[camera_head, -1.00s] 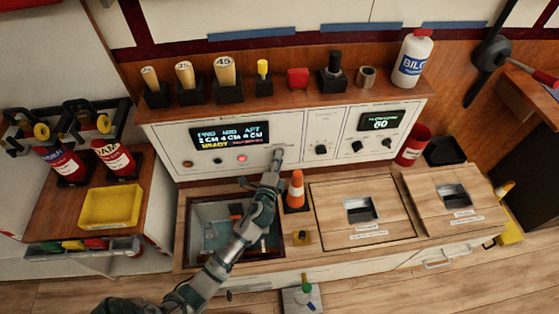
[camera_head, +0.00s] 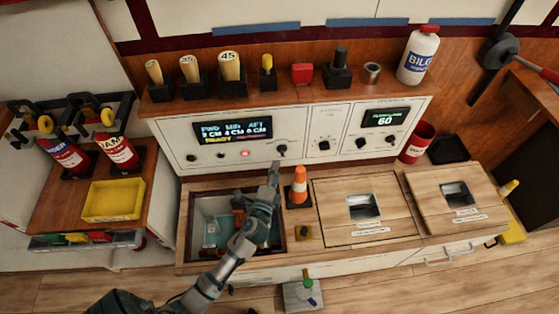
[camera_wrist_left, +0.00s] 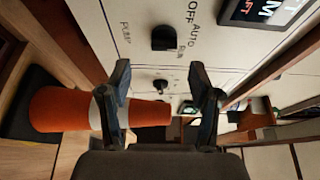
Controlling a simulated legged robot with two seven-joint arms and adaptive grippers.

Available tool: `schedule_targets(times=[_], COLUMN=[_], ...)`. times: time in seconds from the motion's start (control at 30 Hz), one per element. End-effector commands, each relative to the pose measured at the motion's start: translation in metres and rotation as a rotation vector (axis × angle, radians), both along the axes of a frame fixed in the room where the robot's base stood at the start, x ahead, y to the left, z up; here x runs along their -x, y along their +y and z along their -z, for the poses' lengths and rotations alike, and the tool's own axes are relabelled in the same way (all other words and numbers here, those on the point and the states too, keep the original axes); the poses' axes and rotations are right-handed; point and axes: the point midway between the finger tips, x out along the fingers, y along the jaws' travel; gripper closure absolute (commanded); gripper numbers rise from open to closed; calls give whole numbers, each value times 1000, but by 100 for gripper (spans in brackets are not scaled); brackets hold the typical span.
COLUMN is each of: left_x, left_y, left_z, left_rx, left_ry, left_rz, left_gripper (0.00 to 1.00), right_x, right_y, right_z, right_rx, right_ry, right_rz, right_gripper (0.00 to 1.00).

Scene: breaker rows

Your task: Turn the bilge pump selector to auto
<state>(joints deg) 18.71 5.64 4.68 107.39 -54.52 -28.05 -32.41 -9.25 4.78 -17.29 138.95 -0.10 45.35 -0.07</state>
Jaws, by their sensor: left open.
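The bilge pump selector (camera_head: 282,150) is a black knob on the white panel, right of the pump display. In the left wrist view, the selector (camera_wrist_left: 165,38) has the words OFF, AUTO and RUN beside it and PUMP on its other side. I cannot tell for sure which word it points at. My left gripper (camera_head: 274,168) is just below and in front of the selector, clear of it. In the left wrist view, its two fingers (camera_wrist_left: 162,80) are apart with nothing gripped. My right gripper is out of view.
An orange cone (camera_head: 299,187) stands close right of my left gripper. Another black knob (camera_head: 323,145) is on the middle panel. An open bin (camera_head: 196,225) lies under my left arm. Upright-handled tools line the shelf above the panel.

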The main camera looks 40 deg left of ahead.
Motion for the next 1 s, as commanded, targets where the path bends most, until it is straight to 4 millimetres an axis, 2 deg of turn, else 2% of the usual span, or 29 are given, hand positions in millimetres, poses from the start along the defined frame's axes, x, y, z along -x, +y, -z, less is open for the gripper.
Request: schedule_targets(times=[0.1,0.3,0.93,1.0], left_x=[23,44,47,47], left_y=[-11,-22,-24,-29], left_z=[2,2,1,0], left_rx=[2,0,1,16], left_ry=[4,3,2,-10], left_rz=[-1,-1,0,22], left_gripper=[37,37,37,37], right_x=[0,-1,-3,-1], right_y=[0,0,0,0], right_z=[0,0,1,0], right_rx=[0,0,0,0], right_ry=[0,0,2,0], right_rz=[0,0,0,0], right_gripper=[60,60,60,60])
